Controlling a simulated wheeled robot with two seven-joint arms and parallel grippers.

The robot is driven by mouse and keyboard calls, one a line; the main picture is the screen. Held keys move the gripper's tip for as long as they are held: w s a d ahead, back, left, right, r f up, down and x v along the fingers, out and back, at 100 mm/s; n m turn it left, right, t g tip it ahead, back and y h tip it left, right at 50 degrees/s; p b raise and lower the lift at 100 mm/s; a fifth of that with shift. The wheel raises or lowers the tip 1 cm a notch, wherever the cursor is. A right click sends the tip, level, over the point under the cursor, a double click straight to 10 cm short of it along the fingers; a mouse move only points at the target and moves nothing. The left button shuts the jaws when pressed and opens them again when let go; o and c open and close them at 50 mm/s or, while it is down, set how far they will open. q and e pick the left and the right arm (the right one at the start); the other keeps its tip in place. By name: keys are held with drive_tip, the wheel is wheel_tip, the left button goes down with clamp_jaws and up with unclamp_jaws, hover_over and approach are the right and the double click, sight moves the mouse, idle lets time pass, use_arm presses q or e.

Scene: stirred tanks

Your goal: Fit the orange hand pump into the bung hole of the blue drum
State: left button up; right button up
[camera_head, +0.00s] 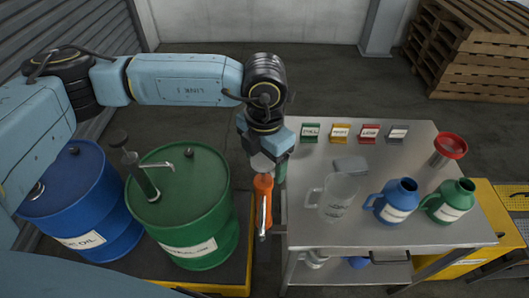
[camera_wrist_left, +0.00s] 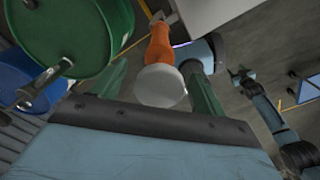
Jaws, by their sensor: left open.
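The orange hand pump (camera_head: 263,200) is upright between the green drum and the steel table, with its lower end lowest in the head view. My left gripper (camera_head: 265,170) is over its top. In the left wrist view, the pump's orange body (camera_wrist_left: 161,45) and pale round end lie between my two open green fingers, and I see no clear grip. The blue drum (camera_head: 110,222) stands at the far left, its top partly hidden by my left arm. A fitting shows on its top, but I cannot make out the hole clearly. A dark arm, apparently my right gripper (camera_wrist_left: 242,76), shows small in the left wrist view.
A green drum (camera_head: 205,225) with a dark pump (camera_head: 140,175) stands beside the blue drum. The steel table (camera_head: 310,225) holds a clear jug (camera_head: 338,198), a blue jug (camera_head: 393,203), a green jug (camera_head: 447,203) and a red funnel (camera_head: 450,147). Pallets (camera_head: 475,45) are stacked behind.

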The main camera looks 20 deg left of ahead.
use_arm(q)
drive_tip(key=c, duration=1.5)
drive_tip(key=o, duration=0.7)
drive_tip(key=shift+c, duration=0.8)
drive_tip(key=shift+r, duration=0.45)
drive_tip(key=shift+r+p, duration=0.35)
drive_tip(key=shift+r, duration=0.75)
